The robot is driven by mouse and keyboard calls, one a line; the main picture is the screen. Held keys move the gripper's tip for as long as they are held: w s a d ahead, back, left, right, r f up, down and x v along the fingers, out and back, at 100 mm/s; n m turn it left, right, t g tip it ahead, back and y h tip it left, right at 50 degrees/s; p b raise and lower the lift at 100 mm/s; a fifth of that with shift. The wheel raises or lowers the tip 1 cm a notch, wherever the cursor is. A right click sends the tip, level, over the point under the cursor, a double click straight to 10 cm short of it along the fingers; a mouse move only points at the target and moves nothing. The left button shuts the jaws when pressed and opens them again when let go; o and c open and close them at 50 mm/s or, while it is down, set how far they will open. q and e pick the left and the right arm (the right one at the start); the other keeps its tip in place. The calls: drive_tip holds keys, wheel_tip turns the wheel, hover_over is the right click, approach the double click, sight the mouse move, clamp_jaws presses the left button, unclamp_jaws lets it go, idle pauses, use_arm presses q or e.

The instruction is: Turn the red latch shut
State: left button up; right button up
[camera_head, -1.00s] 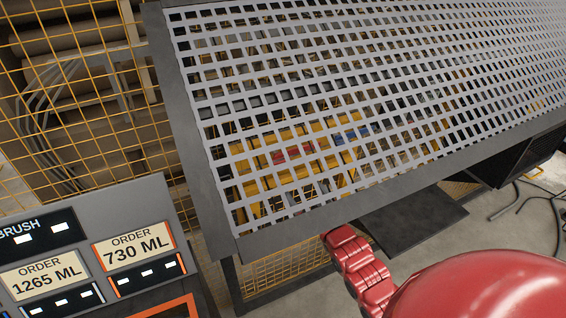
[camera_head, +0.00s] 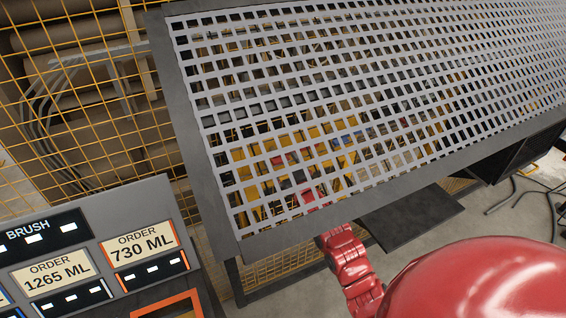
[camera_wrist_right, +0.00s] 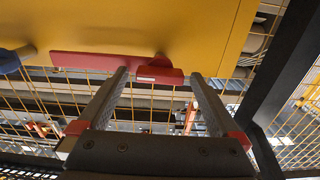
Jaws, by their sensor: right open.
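The red latch (camera_wrist_right: 95,63) is a flat bar lying across the lower edge of a yellow panel in the right wrist view, with a short red handle (camera_wrist_right: 158,76) at its right end. My right gripper (camera_wrist_right: 160,82) is open, its two grey fingers on either side of the handle, the left one close to it. I cannot tell whether they touch it. In the head view my red right arm (camera_head: 350,270) reaches under the perforated metal sheet, which largely hides that gripper. Red patches show through the holes, too broken up to identify. My left gripper is not seen.
The yellow panel (camera_wrist_right: 150,25) fills the top of the wrist view, with a blue knob (camera_wrist_right: 10,60) at left. A dark post (camera_wrist_right: 275,85) stands at right. In the head view, the perforated sheet (camera_head: 195,150) spans the top and an order panel (camera_head: 95,215) stands lower left.

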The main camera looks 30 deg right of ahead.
clamp_jaws()
idle(0.4)
drive_tip(key=m+b, duration=0.1)
drive_tip(key=m, duration=0.5)
drive_tip(key=m+b, duration=0.2)
drive_tip(key=m, duration=0.3)
drive_tip(key=m+b, duration=0.2)
drive_tip(key=m, duration=0.4)
drive_tip(key=shift+d+f+m, duration=0.2)
drive_tip(key=shift+f+m, duration=0.05)
drive_tip(key=shift+m, duration=0.05)
idle(0.9)
